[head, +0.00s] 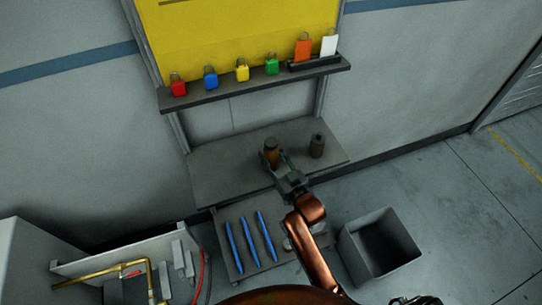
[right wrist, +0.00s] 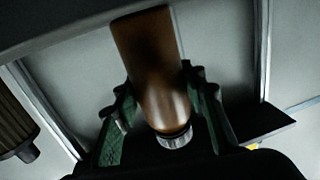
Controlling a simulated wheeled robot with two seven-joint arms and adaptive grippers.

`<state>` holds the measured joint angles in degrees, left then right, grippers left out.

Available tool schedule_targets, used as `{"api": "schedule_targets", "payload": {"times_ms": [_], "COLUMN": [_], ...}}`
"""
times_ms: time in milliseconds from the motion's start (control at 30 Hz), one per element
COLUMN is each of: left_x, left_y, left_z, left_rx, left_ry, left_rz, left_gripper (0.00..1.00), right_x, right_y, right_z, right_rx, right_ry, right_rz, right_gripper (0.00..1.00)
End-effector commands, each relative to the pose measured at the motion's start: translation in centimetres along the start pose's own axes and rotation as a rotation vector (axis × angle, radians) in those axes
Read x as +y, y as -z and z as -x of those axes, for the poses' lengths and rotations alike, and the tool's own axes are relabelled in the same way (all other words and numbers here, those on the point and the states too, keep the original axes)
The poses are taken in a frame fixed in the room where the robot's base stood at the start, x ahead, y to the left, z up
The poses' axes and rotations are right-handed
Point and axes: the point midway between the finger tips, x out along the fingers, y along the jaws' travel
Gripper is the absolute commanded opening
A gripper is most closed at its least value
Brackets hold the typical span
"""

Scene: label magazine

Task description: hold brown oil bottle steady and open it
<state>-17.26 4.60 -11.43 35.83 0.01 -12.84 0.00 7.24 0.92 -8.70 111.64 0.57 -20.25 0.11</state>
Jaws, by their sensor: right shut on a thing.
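The brown oil bottle (head: 271,147) stands at the middle of the grey shelf in the head view. My right gripper (head: 279,163) reaches it from the front and is shut on its body. In the right wrist view the brown bottle (right wrist: 148,60) lies between the two green-lined fingers (right wrist: 160,110). Its ribbed grey cap (right wrist: 175,141) shows at the lower end in that picture and looks to be on the bottle.
A dark bottle (head: 317,146) stands close to the right on the shelf (head: 222,178); its ribbed side shows in the right wrist view (right wrist: 14,115). Padlocks (head: 242,71) line the upper ledge. Blue pens (head: 251,238) lie on a lower board. A grey bin (head: 352,250) stands right.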

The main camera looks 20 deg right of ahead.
Motion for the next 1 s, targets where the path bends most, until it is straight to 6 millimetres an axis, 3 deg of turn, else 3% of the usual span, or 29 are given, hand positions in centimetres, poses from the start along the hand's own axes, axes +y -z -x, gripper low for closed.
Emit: {"api": "schedule_targets", "payload": {"times_ms": [367, 733, 1000], "left_x": [0.0, -0.1, -0.2], "left_y": [0.1, 1.1, 1.5], "left_z": [0.2, 2.7, 3.5], "left_rx": [0.002, 0.023, 0.029], "left_ry": [0.000, 0.002, 0.003], "left_rz": [0.000, 0.000, 0.000], "left_gripper": [0.40, 0.40, 0.40], "right_x": [0.0, 0.0, 0.0], "right_y": [0.7, 7.7, 10.2], "right_z": [0.0, 0.0, 0.0], "right_rx": [0.004, 0.010, 0.005], "right_ry": [0.000, 0.001, 0.000], "right_rz": [0.001, 0.002, 0.001], "right_gripper": [0.03, 0.03, 0.03]}}
